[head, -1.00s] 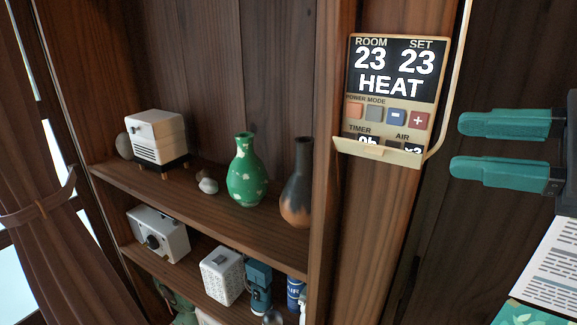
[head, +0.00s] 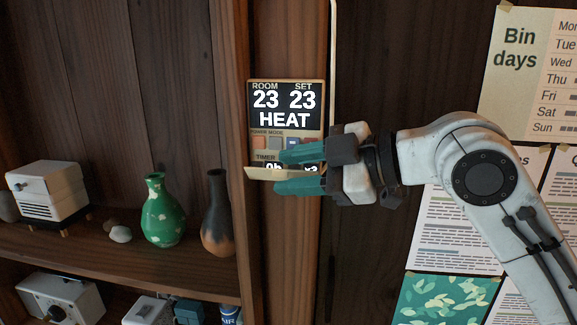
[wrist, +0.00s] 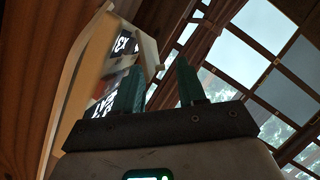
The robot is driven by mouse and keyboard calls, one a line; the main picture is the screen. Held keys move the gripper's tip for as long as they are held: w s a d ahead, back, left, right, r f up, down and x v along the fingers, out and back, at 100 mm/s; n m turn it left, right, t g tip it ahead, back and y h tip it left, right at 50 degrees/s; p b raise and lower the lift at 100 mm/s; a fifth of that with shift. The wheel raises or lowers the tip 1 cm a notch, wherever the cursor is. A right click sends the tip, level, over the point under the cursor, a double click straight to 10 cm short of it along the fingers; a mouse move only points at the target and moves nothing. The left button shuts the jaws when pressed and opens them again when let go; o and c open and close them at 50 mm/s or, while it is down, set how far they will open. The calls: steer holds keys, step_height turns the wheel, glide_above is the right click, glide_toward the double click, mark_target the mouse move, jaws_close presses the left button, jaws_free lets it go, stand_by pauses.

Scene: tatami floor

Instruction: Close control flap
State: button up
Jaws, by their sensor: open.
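The control panel (head: 286,98) is on a wooden post and reads ROOM 23, SET 23, HEAT. Its tan control flap (head: 258,174) is at the bottom edge, folded down and sticking out, with the TIMER row showing above it. My gripper (head: 283,172) is open and empty, its teal fingers in front of the panel's lower right. One finger is above the flap's level and one below; I cannot tell whether they touch it.
A shelf unit on the left holds a green vase (head: 163,215), a dark vase (head: 217,215) and a white boxy device (head: 47,192). A pale cable or conduit (head: 332,60) runs up beside the panel. Posters (head: 530,75) hang on the right wall.

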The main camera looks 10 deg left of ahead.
steer(key=shift+w+a+f, duration=0.15)
steer(key=shift+w+a, duration=0.05)
steer(key=shift+a, duration=0.35)
jaws_close()
